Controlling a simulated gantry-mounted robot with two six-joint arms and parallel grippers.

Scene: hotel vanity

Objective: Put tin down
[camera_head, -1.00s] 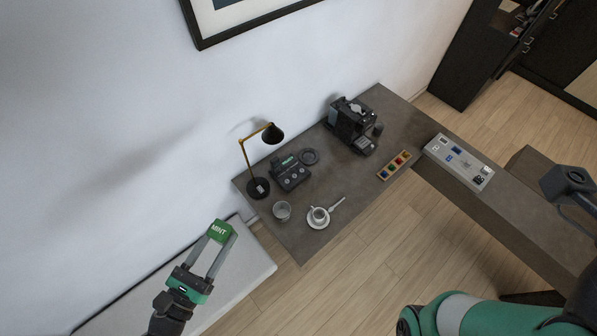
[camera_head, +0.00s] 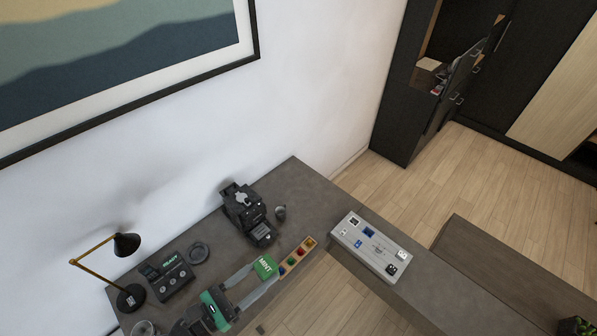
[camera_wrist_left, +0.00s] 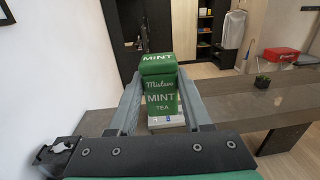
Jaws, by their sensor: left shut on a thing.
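A green mint tea tin (camera_head: 265,267) is held between the long grey fingers of my left gripper (camera_head: 262,274), over the dark desk (camera_head: 320,198) in the head view. The left wrist view shows the tin (camera_wrist_left: 159,90) upright, with its "MINT TEA" label facing the camera and a finger on each side. Whether its bottom touches the desk cannot be told. My right gripper is not in view.
A tray of coloured pods (camera_head: 297,255) lies just right of the tin. A black coffee machine (camera_head: 245,212) stands behind it, with a small dark cup (camera_head: 280,212) beside it. A white panel box (camera_head: 368,246) is farther right. A black "READY" device (camera_head: 168,277) and a lamp (camera_head: 126,245) stand left.

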